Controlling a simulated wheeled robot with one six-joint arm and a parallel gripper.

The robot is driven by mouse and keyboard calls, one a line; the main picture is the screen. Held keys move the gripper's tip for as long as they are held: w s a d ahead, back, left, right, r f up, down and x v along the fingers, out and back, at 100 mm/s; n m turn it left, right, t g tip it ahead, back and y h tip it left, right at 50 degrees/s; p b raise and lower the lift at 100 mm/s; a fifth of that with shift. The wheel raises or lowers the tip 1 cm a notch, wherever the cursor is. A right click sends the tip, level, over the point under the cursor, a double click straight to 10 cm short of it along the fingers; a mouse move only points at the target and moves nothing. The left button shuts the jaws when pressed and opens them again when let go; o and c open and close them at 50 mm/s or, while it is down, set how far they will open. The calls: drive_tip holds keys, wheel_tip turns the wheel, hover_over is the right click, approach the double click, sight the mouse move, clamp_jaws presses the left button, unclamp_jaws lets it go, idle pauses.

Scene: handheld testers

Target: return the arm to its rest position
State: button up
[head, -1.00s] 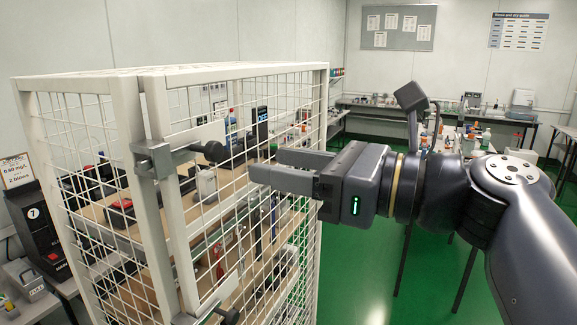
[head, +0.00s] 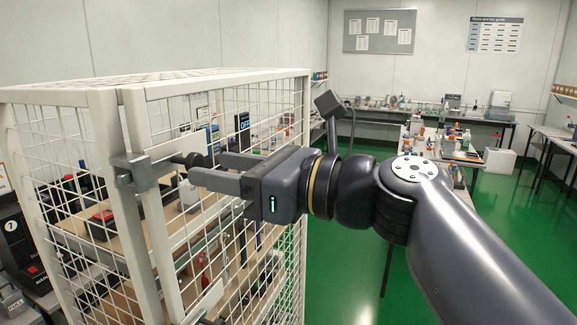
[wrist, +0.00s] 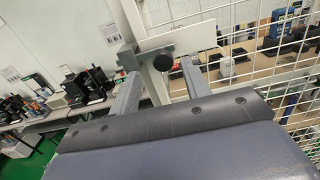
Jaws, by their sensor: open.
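My gripper (head: 203,169) is open and empty, its two fingers pointing left at the front of a white mesh cage (head: 190,85). My arm stretches from the lower right of the head view, bent at the elbow.
Shelves inside the cage hold several devices. A second latch knob (head: 211,321) is lower on the cage. A black tester (head: 22,243) stands at the left. Green floor (head: 345,270) is open to the right, with a bench (head: 440,150) behind.

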sight(193, 164)
drive_tip(key=shift+p+x, duration=0.35)
drive_tip(key=shift+x, duration=2.15)
